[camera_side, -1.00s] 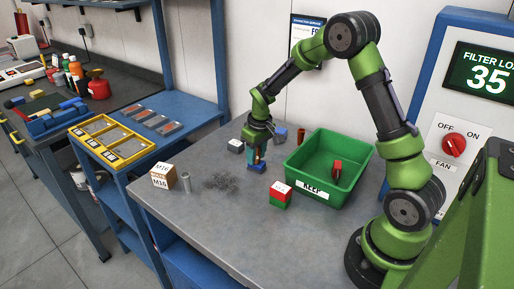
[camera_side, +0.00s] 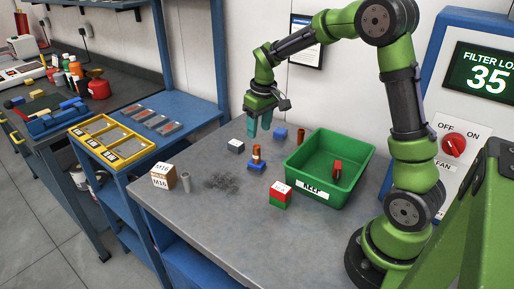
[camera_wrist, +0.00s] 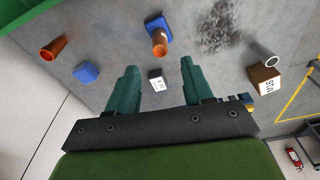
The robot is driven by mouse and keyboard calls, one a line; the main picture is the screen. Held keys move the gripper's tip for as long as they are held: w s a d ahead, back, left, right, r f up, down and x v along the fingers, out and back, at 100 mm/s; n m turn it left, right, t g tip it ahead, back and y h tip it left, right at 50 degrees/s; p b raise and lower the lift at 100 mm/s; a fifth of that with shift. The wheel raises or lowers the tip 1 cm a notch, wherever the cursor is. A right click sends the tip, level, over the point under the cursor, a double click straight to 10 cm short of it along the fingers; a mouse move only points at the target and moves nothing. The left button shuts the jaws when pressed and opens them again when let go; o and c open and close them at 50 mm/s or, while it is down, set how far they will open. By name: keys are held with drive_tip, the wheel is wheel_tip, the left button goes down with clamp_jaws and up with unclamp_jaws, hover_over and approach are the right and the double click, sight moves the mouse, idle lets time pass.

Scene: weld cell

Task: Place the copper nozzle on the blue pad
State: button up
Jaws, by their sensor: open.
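A copper nozzle (camera_side: 256,153) stands upright on the blue pad (camera_side: 257,166) in the side view. In the wrist view the nozzle (camera_wrist: 159,44) also shows on the blue pad (camera_wrist: 154,24), which it partly hides. My gripper (camera_side: 259,130) is above and behind the nozzle, apart from it, open and empty. In the wrist view my gripper (camera_wrist: 159,66) has its two fingers spread with nothing held between them. A second copper-coloured cylinder (camera_side: 300,136) stands on the table near the green bin; it shows at the left of the wrist view (camera_wrist: 54,48).
A green bin (camera_side: 302,186) with a red item inside stands right of the pad. A blue block (camera_side: 280,134), a white-topped block (camera_side: 236,147), a red-and-green block (camera_side: 280,197), a grey cylinder (camera_side: 185,182) and a labelled box (camera_side: 163,176) surround it.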

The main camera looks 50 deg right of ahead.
drive_tip(key=s+a+r+m+t+y, duration=0.1)
drive_tip(key=s+a+r+t, duration=0.2)
drive_tip(key=s+a+r, duration=0.65)
drive_tip(key=s+a+r+m+t+y, duration=0.1)
drive_tip(key=s+a, duration=0.3)
drive_tip(key=s, duration=0.5)
drive_tip(key=shift+s+a+m+t, duration=0.25)
drive_tip(key=shift+a+m+t, duration=0.05)
drive_tip(key=shift+t, duration=0.6)
drive_tip(key=shift+r, duration=0.15)
